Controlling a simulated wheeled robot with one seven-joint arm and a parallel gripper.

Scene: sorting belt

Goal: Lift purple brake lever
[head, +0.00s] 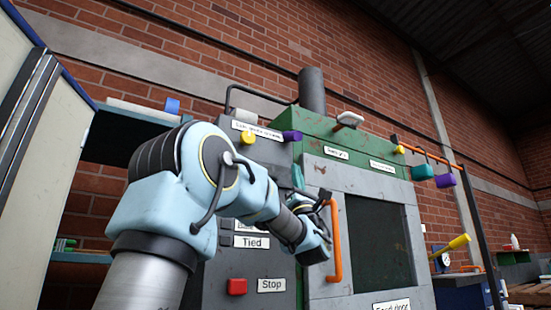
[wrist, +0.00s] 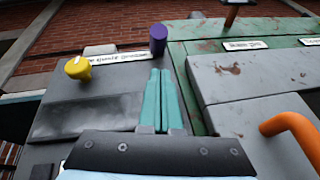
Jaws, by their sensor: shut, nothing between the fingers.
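A purple cylindrical handle (head: 291,135) sticks out at the top right of the grey panel, beside the green housing. It also shows in the wrist view (wrist: 158,39), just beyond the fingertips. I cannot read a label naming it as the brake lever. A second purple piece (head: 445,180) hangs at the far right by an orange bar. My gripper (head: 297,170) is below the purple handle in the head view. In the wrist view its teal fingers (wrist: 160,72) are together and empty, pointing toward the handle, apparently apart from it.
A yellow knob (head: 248,138) sits left of the purple handle. An orange door handle (head: 335,240) is right of my gripper. A red button (head: 237,286) is low on the grey panel. A teal piece (head: 422,172) hangs at the right.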

